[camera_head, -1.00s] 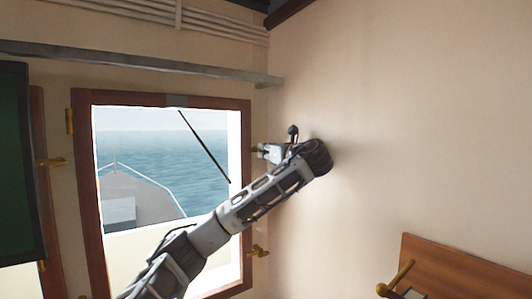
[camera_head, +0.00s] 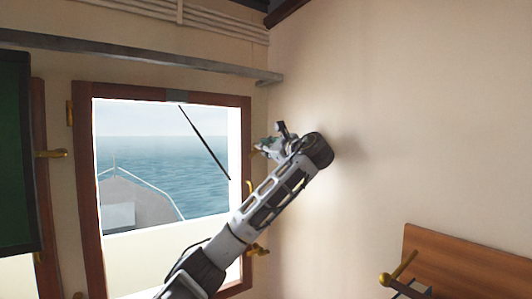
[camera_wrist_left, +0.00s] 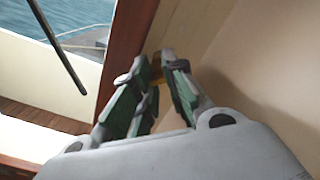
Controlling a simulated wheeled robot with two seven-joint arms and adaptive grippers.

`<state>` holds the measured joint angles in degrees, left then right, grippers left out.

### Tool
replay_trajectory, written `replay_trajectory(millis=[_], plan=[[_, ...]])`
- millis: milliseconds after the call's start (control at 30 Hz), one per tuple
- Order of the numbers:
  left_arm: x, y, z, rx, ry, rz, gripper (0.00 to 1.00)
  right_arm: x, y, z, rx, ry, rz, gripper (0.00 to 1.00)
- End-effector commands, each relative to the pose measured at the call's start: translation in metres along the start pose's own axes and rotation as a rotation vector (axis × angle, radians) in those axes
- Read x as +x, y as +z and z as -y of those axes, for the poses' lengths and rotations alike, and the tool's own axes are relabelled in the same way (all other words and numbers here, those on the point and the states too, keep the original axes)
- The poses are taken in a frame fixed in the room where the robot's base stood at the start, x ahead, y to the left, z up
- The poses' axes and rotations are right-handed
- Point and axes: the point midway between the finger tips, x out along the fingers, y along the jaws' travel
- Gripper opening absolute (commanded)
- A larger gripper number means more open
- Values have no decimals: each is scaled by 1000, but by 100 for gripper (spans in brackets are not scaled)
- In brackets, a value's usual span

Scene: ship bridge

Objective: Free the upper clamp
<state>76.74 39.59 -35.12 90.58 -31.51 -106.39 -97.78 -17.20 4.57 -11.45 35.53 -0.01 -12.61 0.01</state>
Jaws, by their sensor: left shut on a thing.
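The upper clamp (camera_wrist_left: 153,72) is a small brass piece at the right side of the brown wooden window frame (camera_head: 88,200). In the head view only a bit of it (camera_head: 256,148) shows beside my fingers. My left gripper (camera_head: 265,146) reaches it from the right, and its green-lined fingers (camera_wrist_left: 150,80) are shut on the clamp in the left wrist view. The fingers hide much of the clamp, so its exact angle is hard to tell. The lower clamp (camera_head: 257,250), also brass, sits further down the same side of the frame. My right gripper is not in view.
The beige wall (camera_head: 420,130) stands close to the right of my left wrist. A grey ledge (camera_head: 150,58) runs above the window. A wooden panel (camera_head: 460,265) and a brass handle (camera_head: 400,268) are at the lower right. Another brass clamp (camera_head: 50,154) is at the left.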

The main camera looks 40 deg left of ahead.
Motion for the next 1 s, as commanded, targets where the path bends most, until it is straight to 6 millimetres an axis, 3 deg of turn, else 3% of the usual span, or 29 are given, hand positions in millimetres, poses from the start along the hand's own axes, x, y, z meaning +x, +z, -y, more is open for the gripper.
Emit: replay_trajectory(millis=[600,1000], plan=[[-1,-4,-2,-579,4,-4,0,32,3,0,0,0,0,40],[-1,-4,-1,-831,5,-3,0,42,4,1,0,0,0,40]])
